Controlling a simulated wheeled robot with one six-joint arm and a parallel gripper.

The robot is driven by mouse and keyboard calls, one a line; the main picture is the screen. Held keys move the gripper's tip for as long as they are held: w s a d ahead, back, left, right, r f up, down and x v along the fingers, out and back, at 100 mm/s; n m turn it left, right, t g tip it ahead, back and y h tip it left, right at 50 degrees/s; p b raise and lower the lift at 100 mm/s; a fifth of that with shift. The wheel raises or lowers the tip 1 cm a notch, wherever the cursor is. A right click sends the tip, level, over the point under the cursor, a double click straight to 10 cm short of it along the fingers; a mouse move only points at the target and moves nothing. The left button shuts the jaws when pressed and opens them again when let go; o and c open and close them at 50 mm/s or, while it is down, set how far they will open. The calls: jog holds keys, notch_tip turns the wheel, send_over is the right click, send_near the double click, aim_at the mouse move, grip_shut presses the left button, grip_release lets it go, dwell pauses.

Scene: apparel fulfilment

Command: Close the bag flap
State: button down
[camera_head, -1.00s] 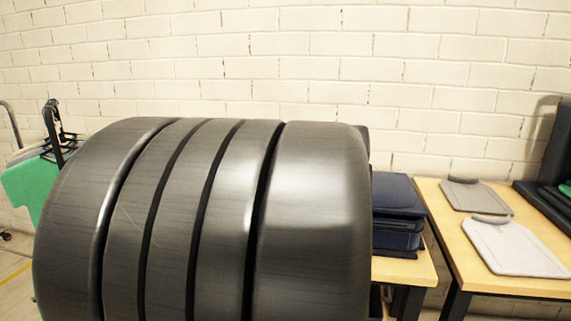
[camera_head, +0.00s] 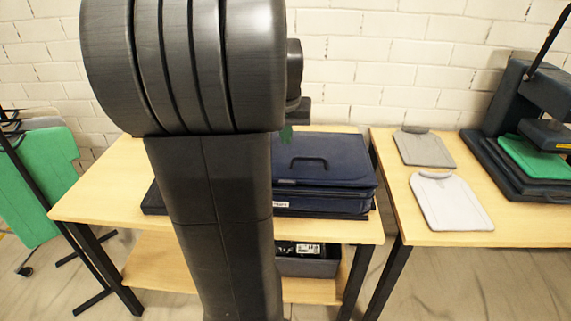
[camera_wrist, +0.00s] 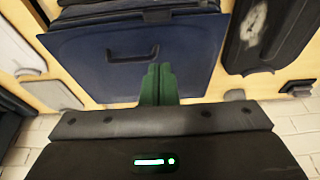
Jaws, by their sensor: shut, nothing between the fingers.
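The dark blue bag (camera_head: 338,166) lies on the wooden table, partly hidden behind my arm. Its broad flap panel with a black handle lies level across the top in the head view, with the bag's side and a white label below its front edge. I cannot tell whether the flap is fully shut. The bag's blue panel (camera_wrist: 92,62) and handle fill the upper middle of the wrist view. My gripper (camera_wrist: 158,70) has green fingers, shut together and empty, in front of the panel near the handle. A green fingertip also shows above the bag in the head view (camera_head: 287,133).
The bag's table (camera_head: 92,192) has a lower shelf with a dark box (camera_head: 308,262). A second table (camera_head: 520,222) at right carries two grey boards (camera_head: 450,203) and a black press (camera_head: 515,120). A green garment (camera_head: 45,178) hangs at far left. Brick wall stands behind.

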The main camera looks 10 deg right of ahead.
send_over(287, 181)
jog(key=f, duration=0.8)
jog(key=shift+w+f, duration=0.1)
jog(key=shift+w, duration=0.15)
jog(key=f, duration=0.1)
jog(key=s+f, duration=0.1)
jog(key=f, duration=0.1)
jog(key=shift+a+f, duration=0.15)
jog(key=shift+s+f, duration=0.25)
jog(key=shift+f, duration=0.2)
